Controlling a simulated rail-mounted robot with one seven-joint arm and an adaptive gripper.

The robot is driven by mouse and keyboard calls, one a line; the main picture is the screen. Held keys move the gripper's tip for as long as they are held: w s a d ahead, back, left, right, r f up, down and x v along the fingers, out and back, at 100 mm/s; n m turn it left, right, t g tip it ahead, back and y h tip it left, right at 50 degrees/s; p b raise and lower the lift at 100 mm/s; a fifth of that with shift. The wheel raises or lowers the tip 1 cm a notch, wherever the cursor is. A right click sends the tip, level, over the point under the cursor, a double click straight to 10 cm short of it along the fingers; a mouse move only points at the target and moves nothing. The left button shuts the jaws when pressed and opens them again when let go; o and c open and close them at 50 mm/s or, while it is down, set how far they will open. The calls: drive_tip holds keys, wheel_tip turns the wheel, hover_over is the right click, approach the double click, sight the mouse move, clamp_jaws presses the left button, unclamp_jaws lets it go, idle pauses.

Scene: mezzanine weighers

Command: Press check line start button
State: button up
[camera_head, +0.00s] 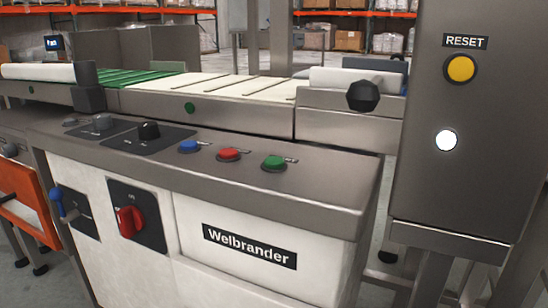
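A control desk (310,185) marked "Welbrander" carries a row of three round buttons on its sloped top. They are a blue button (188,146), a red button (229,154) and a green button (274,163), from left to right. Each has a small label plate beside it, too small to read. On the grey cabinet (440,100) at the right is a yellow button (461,69) under a "RESET" label. A bright white round light or button (446,140) sits below it. No readable label says check line start. My gripper is not in view.
Two knobs (149,131) stand on the desk's left part. A red rotary switch (130,222) and a blue-handled lever (60,204) are on its front. A conveyor (200,108) runs behind the desk, with a black knob (363,96) by the cabinet. Shelves stand far back.

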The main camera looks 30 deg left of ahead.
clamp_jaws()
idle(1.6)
